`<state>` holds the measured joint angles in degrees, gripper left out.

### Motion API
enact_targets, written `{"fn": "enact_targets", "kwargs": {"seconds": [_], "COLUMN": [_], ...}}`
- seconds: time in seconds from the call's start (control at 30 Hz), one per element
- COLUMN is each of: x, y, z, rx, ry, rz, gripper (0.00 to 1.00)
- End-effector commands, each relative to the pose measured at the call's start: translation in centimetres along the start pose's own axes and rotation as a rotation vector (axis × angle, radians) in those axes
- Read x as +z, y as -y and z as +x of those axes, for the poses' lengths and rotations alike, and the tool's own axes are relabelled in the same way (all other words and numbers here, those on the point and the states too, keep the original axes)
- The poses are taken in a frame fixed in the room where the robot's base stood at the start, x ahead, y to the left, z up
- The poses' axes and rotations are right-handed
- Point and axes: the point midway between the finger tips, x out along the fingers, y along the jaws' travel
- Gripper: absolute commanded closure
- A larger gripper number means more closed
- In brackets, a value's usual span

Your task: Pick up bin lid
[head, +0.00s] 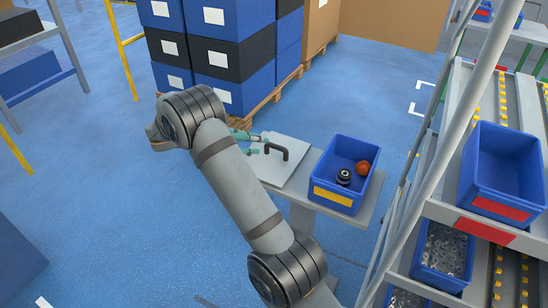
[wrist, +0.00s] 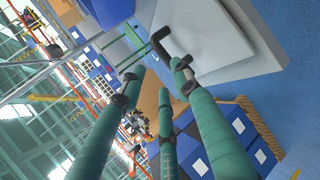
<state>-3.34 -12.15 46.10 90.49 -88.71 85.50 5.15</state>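The bin lid (head: 283,172) is a flat light-grey plate with a black bracket handle (head: 276,150). It lies on a grey stand beside an open blue bin (head: 338,195) with a yellow label. My gripper (head: 257,144) has teal fingers, spread apart, just left of the handle in the head view. In the wrist view the lid (wrist: 225,35) is at the upper right, and its handle (wrist: 172,48) is just beyond the fingertips of my gripper (wrist: 157,75). I see nothing held. Whether a finger touches the handle is unclear.
The blue bin holds an orange-red ball-like part (head: 362,168) and a black part (head: 344,176). A rack with blue bins (head: 503,170) stands at the right. Stacked blue and black crates (head: 235,60) on pallets stand behind.

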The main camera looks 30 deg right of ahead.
Motion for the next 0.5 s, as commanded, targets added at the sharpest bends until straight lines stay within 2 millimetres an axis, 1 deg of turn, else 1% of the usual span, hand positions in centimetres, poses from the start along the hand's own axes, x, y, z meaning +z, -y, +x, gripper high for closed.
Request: {"fn": "enact_targets", "kwargs": {"seconds": [0.03,0.1,0.33,0.5], "x": [0.2,0.2,0.1,0.0], "y": [0.0,0.0,0.0,0.3], "z": [1.0,2.0,3.9,6.4], "rx": [-0.002,-0.001,-0.002,-0.003], "ry": [0.006,0.005,0.004,0.005], "rz": [-0.001,-0.002,-0.003,-0.005], "gripper": [0.68,0.68,0.68,0.68]}}
